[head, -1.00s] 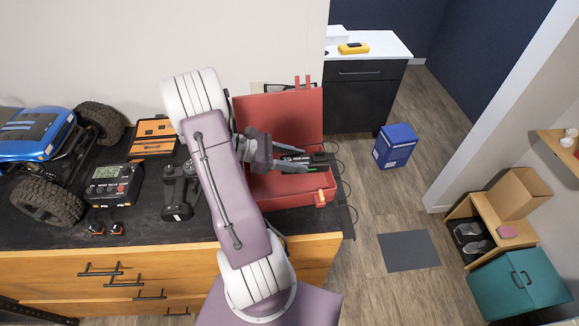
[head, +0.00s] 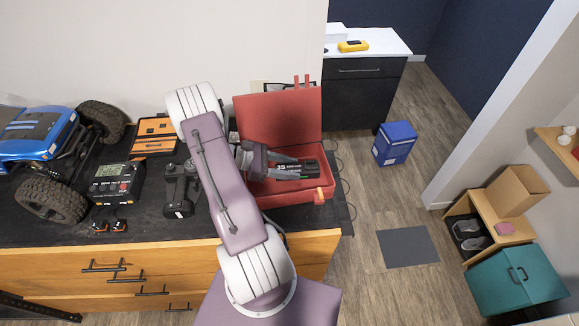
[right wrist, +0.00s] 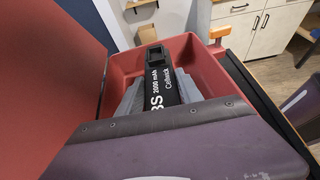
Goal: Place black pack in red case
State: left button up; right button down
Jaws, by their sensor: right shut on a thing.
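The red case (head: 277,118) stands open on the right end of the dark worktop, its lid raised at the back. My right gripper (head: 305,169) is inside the case's outline, shut on the black pack (head: 296,170). In the right wrist view the black pack (right wrist: 163,80), with white lettering, lies between the grey fingers, over the hollow of the red case (right wrist: 203,60). The pack looks at or below the rim level; whether it touches the case floor I cannot tell. My left gripper is not in view.
A blue crawler (head: 40,140), a charger (head: 116,183), an orange-black case (head: 154,136) and a dark transmitter (head: 180,188) stand left on the worktop. A blue box (head: 395,143) is on the floor to the right. The case's raised lid bounds the back.

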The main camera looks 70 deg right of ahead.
jog(key=shift+d+f, duration=0.1)
jog(key=shift+f, duration=0.25)
jog(key=c, duration=0.8)
grip_release()
jog(key=shift+r, duration=0.1)
jog(key=shift+r+p, duration=0.3)
jog(key=shift+r, duration=0.25)
jog(key=b+v, duration=0.4)
jog(key=v, duration=0.8)
jog(key=shift+f, duration=0.1)
